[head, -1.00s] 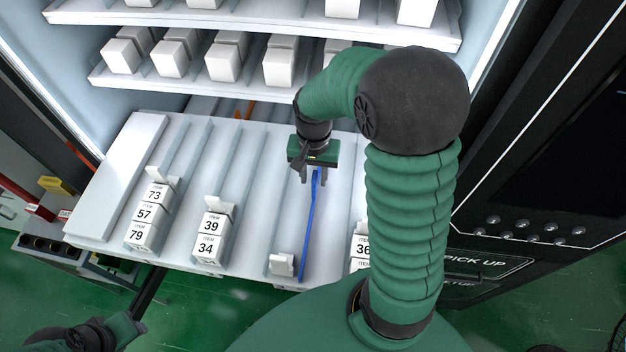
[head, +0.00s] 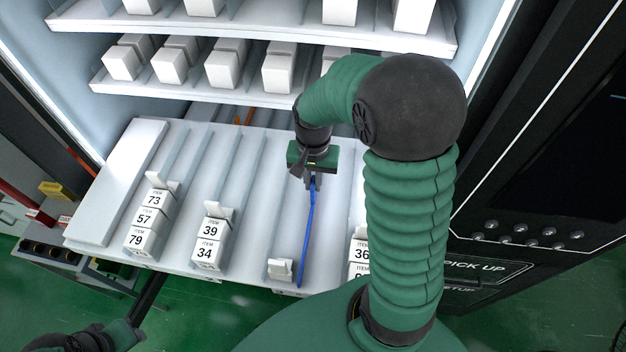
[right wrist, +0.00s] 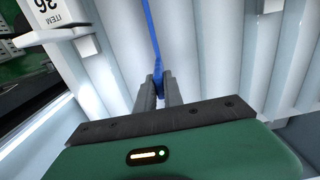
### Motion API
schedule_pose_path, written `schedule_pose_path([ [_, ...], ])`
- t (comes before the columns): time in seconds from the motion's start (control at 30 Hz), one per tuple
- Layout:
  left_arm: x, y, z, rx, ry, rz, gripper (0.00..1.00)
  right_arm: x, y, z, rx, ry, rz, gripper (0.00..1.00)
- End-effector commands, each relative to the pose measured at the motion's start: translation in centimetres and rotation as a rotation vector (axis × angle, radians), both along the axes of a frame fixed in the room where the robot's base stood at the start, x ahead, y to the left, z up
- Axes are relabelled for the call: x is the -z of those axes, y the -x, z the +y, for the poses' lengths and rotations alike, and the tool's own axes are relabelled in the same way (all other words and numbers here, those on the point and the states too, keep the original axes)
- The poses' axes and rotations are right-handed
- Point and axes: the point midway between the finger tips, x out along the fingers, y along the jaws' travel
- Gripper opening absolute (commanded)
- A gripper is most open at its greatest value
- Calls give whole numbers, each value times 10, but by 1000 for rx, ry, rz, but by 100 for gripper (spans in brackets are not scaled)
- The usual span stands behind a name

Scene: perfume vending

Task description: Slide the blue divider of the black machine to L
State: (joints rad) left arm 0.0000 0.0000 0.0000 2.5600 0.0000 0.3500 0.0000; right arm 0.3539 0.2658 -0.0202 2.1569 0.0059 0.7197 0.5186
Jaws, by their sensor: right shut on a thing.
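The blue divider (head: 308,235) is a long thin strip on the pulled-out white tray (head: 100,215) of the black machine (head: 520,180). It runs from the tray's front edge back to my right gripper. My right gripper (head: 312,183) is shut on the divider's far part. In the right wrist view the fingers (right wrist: 158,95) pinch the blue divider (right wrist: 152,40), which stretches away from them. No L mark can be made out. My left arm shows at the lower left (head: 95,338); its fingertips cannot be made out.
White numbered boxes stand in lanes left of the divider, such as item 39 (head: 212,229) and item 73 (head: 157,198). Item 36 (head: 361,249) stands to its right, partly behind my arm. A white pusher (head: 280,270) sits just left of the divider. Loaded shelves are above.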

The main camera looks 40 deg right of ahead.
Motion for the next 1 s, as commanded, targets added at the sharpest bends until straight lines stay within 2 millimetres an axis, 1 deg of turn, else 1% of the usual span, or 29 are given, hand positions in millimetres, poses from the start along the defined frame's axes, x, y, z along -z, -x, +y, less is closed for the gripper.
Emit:
schedule_pose_path([
  [0.83, 0, 0, 0, 0, 0, 0, 36, -1, -1, -1, 0, 2, -4, 0],
  [0.93, -1, 0, 0, 0, 0, 0, 36, -2, 5, -7, 3, 2, -4, 0],
  [1.0, -1, 0, 0, 0, 0, 0, 36, -2, 15, -15, 4, 2, -3, 0],
])
